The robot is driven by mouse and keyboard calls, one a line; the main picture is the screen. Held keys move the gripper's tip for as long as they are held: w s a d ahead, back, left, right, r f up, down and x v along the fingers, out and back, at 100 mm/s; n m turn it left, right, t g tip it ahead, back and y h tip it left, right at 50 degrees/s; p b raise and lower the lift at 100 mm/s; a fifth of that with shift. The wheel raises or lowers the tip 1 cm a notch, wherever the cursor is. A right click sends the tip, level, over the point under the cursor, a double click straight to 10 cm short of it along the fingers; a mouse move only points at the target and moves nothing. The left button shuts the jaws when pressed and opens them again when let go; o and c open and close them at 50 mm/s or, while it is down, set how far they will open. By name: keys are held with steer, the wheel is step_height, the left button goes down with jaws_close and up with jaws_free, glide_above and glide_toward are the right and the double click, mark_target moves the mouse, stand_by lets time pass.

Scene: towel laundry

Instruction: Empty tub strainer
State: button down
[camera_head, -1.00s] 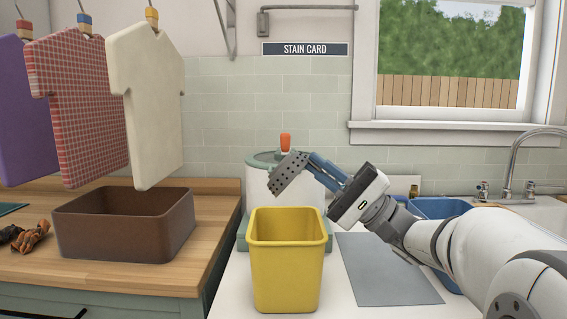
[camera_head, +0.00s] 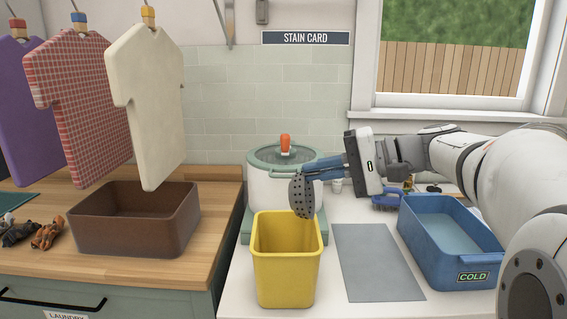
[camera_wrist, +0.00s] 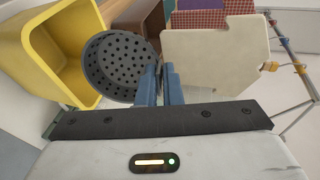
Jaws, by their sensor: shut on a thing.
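My gripper (camera_head: 316,174) is shut on the tub strainer (camera_head: 301,196), a dark grey round cup with holes. The strainer hangs tilted over the back right rim of the yellow bin (camera_head: 287,283), above it and apart from its floor. In the wrist view the blue fingers (camera_wrist: 160,88) hold the strainer (camera_wrist: 120,66) at its edge, with the perforated face toward the camera and the yellow bin (camera_wrist: 48,85) beside it. No debris shows on the strainer's visible face. The bin's floor is hidden in the head view.
A lidded white pot (camera_head: 270,185) stands behind the bin. A grey mat (camera_head: 375,262) lies to its right, then a blue tub (camera_head: 470,262) of water marked COLD. A brown box (camera_head: 135,240) sits on the wooden counter (camera_head: 195,285) at left, below hanging shirts (camera_head: 150,110).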

steer(key=shift+r+h+p, duration=0.5)
steer(key=shift+r+p, duration=0.05)
steer(key=shift+f+g+h+p, duration=0.15)
steer(key=shift+g+h+p, duration=0.15)
steer(key=shift+h+p, duration=0.3)
steer(key=shift+a+r+h+p, duration=0.1)
steer(key=shift+r+h+p, duration=0.45)
steer(key=shift+p, duration=0.65)
steer(key=h+p, duration=0.2)
steer(key=p, duration=0.1)
steer(key=r+g+h+p, duration=0.1)
steer(key=p, duration=0.2)
steer(key=shift+h, duration=0.35)
steer(key=shift+g+h+p, duration=0.3)
steer(key=shift+h+p, duration=0.6)
steer(key=shift+p, duration=0.3)
steer(key=shift+r+h+p, duration=0.4)
steer(key=shift+h+p, duration=0.1)
steer(key=shift+p, duration=0.75)
steer(key=h+p, duration=0.2)
steer(key=p, duration=0.1)
steer(key=r+g+h+p, duration=0.1)
steer(key=h+p, duration=0.1)
steer(key=p, duration=0.1)
steer(key=shift+r, duration=0.1)
steer(key=shift+g+h+p, duration=0.3)
steer(key=shift+h+p, duration=0.4)
steer(key=shift+f, duration=0.2)
